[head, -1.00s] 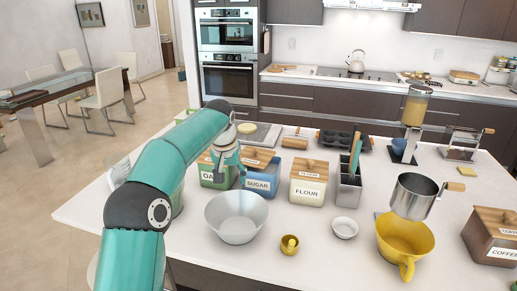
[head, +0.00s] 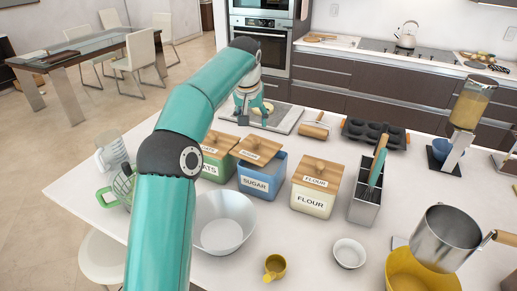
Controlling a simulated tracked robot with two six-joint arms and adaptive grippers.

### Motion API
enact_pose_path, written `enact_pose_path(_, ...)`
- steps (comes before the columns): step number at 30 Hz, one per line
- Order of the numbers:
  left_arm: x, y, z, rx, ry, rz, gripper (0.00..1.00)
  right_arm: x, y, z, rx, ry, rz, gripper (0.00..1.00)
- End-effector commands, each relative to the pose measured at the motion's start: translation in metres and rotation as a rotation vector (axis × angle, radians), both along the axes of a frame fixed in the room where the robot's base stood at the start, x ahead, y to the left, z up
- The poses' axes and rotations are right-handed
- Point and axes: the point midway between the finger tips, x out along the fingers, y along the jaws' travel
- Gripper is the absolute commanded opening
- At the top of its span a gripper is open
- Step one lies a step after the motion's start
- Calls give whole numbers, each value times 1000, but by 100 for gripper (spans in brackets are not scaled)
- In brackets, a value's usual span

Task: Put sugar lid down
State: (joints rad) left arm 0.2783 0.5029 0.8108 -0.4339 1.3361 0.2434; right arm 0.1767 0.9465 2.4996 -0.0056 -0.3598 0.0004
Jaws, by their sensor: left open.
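The blue sugar canister (head: 261,182) stands on the counter between the oats and flour canisters. Its wooden lid (head: 257,150), labelled and with a round knob, rests over the canister's top. The lid is shifted left, leaving some blue rim showing on the right; whether it touches the oats canister I cannot tell. My left gripper (head: 253,112) is behind the lid, apart from it, above a grey board at the back of the counter. It is open, and part of it is hidden by my arm. My right gripper is not in view.
The oats canister (head: 217,160) and flour canister (head: 315,189) flank the sugar. A white bowl (head: 223,222) is in front, with a small yellow cup (head: 274,267) nearby. The grey board (head: 285,117) with a round pale item lies behind. A utensil holder (head: 365,203) stands right.

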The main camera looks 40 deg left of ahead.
Motion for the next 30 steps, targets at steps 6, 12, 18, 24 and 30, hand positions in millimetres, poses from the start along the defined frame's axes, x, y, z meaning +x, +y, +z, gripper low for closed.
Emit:
enact_pose_path(6, 18, 7, -45, -3, 4, -5, 59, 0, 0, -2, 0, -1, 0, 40)
enact_pose_path(12, 27, 10, -66, -2, 1, -8, 59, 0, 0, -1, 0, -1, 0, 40)
enact_pose_path(18, 33, 12, -76, -2, 3, -10, 59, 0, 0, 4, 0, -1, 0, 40)
enact_pose_path(24, 43, 20, -101, -3, 4, -10, 59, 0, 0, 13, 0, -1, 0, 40)
enact_pose_path(30, 48, 23, -115, -1, 2, -10, 59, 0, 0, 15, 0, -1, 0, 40)
